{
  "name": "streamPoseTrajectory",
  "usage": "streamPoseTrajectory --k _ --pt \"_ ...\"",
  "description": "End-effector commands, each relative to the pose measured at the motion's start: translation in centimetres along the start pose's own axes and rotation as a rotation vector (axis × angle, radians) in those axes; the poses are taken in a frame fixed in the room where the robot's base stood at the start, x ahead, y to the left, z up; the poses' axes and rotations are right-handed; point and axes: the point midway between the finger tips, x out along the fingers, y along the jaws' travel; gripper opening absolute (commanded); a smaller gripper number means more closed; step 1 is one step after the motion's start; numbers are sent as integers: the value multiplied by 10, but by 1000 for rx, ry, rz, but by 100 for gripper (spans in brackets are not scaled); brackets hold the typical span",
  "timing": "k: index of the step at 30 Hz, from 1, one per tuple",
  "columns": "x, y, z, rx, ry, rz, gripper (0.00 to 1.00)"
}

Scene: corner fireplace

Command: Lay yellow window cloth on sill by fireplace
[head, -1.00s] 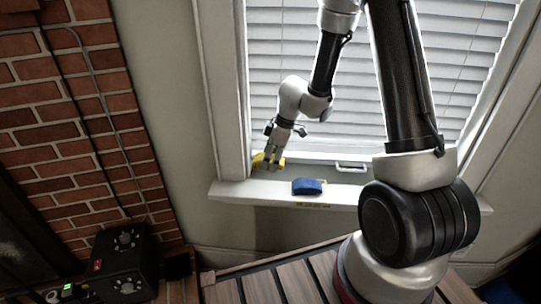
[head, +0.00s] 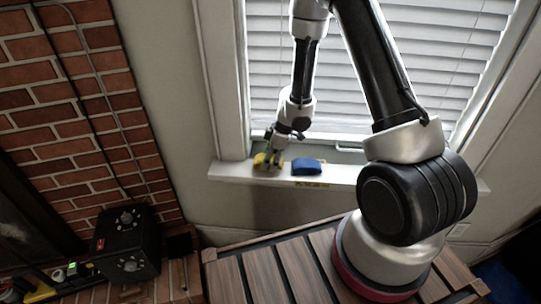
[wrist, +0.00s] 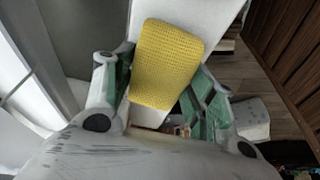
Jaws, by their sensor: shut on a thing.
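The yellow cloth (head: 260,159) is at the left end of the white window sill (head: 228,172). In the wrist view the cloth (wrist: 168,62) is a flat, textured pad between the two green-lined fingers. My gripper (head: 270,160) points down over the sill and is shut on the cloth; it also shows in the wrist view (wrist: 160,85). The fingers hide part of the cloth in the head view. The white sill lies close under the cloth; I cannot tell whether they touch.
A folded blue cloth (head: 308,166) lies on the sill just right of my gripper. The window blinds (head: 355,80) stand behind. The brick fireplace wall (head: 80,120) is at left, with a black box with knobs (head: 127,245) below. The sill right of the blue cloth looks clear.

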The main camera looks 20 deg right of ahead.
Motion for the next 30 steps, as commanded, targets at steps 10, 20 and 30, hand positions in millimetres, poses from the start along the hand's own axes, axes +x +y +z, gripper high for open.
streamPoseTrajectory --k 10,20,30 --pt "1 0 0 0 0 0 33" --pt "5 0 1 0 1 0 33" --pt "10 0 3 0 1 -1 33"
